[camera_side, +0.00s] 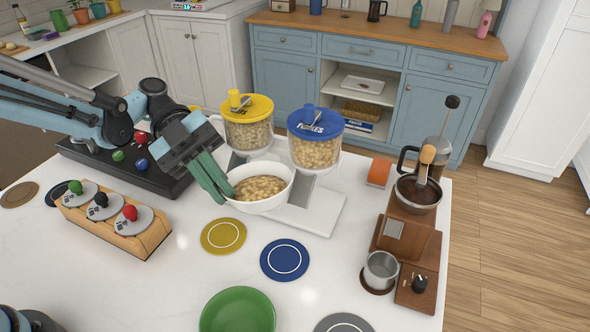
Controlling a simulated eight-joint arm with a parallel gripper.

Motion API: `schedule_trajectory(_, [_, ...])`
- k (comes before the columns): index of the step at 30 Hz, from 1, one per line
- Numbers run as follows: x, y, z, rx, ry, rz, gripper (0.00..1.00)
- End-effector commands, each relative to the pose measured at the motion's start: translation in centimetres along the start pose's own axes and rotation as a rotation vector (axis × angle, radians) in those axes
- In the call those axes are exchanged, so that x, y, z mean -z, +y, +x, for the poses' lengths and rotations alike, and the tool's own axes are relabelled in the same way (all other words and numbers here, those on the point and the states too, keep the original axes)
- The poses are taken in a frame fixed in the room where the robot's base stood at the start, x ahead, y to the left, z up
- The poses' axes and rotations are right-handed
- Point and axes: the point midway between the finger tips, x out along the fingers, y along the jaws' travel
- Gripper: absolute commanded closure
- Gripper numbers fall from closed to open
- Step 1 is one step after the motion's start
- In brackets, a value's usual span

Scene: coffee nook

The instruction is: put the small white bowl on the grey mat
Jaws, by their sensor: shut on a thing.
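The small white bowl (268,205) is filled with beige cereal pieces and sits level in front of the cereal dispensers. My gripper (221,191) reaches in from the left, and its green fingers are shut on the bowl's left rim. I cannot tell whether the bowl touches the white dispenser base or hangs just above it. The grey mat (343,324) is a round disc at the bottom edge of the picture, partly cut off. It lies to the right of and nearer than the bowl, and nothing shows on it.
A yellow mat (223,236), a blue mat (284,260) and a green plate (238,312) lie on the white counter. The dispensers have yellow (247,109) and blue (315,124) lids. A coffee machine (408,240) with a metal cup (381,271) stands right; a wooden lever box (117,220) stands left.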

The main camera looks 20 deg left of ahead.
Motion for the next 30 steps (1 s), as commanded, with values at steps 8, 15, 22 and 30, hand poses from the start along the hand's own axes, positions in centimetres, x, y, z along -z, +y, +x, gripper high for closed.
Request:
schedule_trajectory(8, [2.1,-1.0,-0.3,-0.006,0.000,0.002,1.00])
schedule_trajectory(15, [3.8,-1.0,5.2,-0.065,-0.016,0.011,1.00])
schedule_trajectory(22, [6.7,0.7,13.3,-0.147,-0.047,0.038,1.00])
schedule_trajectory(30, [10.4,4.7,20.9,-0.218,-0.074,0.090,1.00])
